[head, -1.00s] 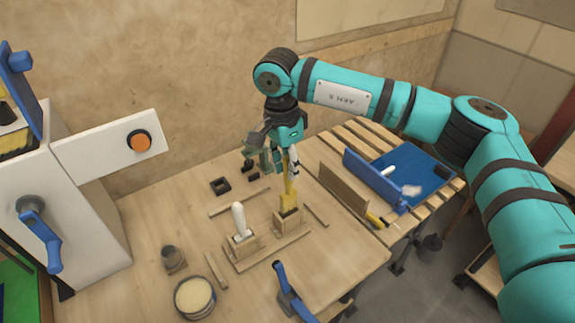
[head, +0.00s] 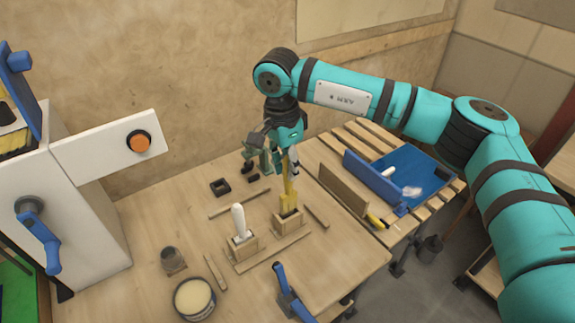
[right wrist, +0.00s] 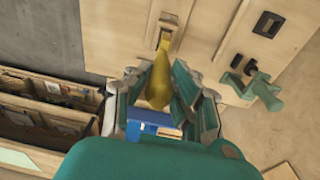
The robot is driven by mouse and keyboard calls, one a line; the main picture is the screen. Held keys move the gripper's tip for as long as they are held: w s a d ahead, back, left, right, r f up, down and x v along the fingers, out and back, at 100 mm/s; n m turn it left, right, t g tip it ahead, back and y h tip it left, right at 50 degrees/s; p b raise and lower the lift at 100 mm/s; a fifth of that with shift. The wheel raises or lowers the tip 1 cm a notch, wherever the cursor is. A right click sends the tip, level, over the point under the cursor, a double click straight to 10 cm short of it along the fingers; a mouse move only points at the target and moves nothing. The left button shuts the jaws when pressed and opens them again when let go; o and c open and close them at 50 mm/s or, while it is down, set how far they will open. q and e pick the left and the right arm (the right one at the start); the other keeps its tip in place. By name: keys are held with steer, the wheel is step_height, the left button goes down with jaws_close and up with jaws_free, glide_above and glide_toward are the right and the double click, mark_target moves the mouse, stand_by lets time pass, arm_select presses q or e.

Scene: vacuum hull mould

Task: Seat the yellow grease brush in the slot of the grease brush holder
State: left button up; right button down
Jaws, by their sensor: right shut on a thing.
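A dark opening shows at the holder's top around the brush end. I cannot tell how deep the brush sits in the slot. My right gripper (head: 281,160) is shut on the brush's upper part, above the holder. In the right wrist view the yellow brush (right wrist: 160,85) lies between the gripper fingers and points at the holder (right wrist: 167,24). My left gripper is not in view.
A white-handled tool (head: 239,221) stands in a neighbouring wooden block on the same base. A round tub (head: 194,299), a small dark cup (head: 172,259) and loose wood strips lie around. A blue-handled tool (head: 287,290) is at the front edge. A slatted table with a blue tray (head: 415,170) stands right.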

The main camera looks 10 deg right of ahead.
mark_target(288, 194)
stand_by(0.4)
steer(key=shift+f+b, duration=2.8)
steer(key=shift+f, duration=0.55)
steer(key=c, duration=1.1)
jaws_free()
steer(key=shift+r, duration=0.1)
steer(key=r, duration=0.8)
steer(key=a+r, duration=0.1)
steer(key=r, duration=0.3)
steer(key=o, duration=1.1)
